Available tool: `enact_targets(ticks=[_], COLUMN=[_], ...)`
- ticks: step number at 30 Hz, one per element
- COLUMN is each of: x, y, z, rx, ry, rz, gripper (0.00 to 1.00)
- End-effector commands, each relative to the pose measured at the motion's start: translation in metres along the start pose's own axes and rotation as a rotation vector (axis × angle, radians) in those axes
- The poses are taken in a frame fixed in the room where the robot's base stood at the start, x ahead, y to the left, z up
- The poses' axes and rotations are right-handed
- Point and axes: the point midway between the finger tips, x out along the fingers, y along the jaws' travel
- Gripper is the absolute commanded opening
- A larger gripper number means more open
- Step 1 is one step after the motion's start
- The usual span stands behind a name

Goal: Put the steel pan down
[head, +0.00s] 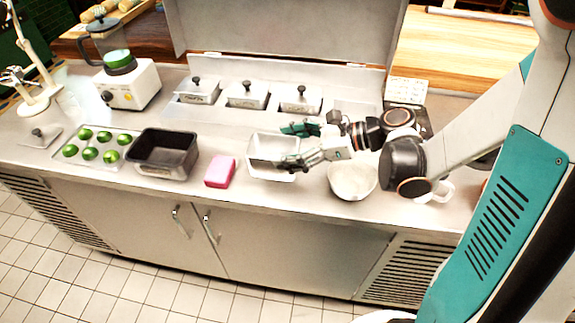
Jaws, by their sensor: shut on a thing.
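The steel pan (262,155) is a light grey, rectangular, open container on the right half of the counter. My gripper (289,148) is at its right side, one finger near its back right corner and the other at its front right edge. The gripper is shut on the pan. The pan looks level and empty. I cannot tell whether its base touches the counter or is slightly above it. The gripper hides part of its right side.
A pink block (220,171) and a dark loaf tin (165,154) stand left of the pan. A pale bowl (352,181) is close on the right. Lidded inset pans (246,95) line the back.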

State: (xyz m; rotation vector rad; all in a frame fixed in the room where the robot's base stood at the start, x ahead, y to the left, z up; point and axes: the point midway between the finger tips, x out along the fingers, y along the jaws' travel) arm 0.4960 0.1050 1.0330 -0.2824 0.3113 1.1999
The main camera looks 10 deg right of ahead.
Motion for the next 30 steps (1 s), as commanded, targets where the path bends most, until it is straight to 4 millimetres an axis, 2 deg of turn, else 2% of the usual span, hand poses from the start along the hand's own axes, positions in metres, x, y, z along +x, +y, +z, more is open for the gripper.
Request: enact_targets(ticks=[7,14,26,27,29,30], x=[0.007,0.018,0.02,0.019,0.019,0.019], y=[0.001,0.002,0.003,0.003,0.003,0.003], z=[-0.016,-0.044,-0.048,-0.047,-0.046,-0.046], rx=[0.0,0.0,0.0,0.0,0.0,0.0], ry=[0.0,0.0,0.0,0.0,0.0,0.0], rz=[0.0,0.0,0.0,0.0,0.0,0.0], gripper=[0.31,0.31,0.31,0.79,0.92,0.92])
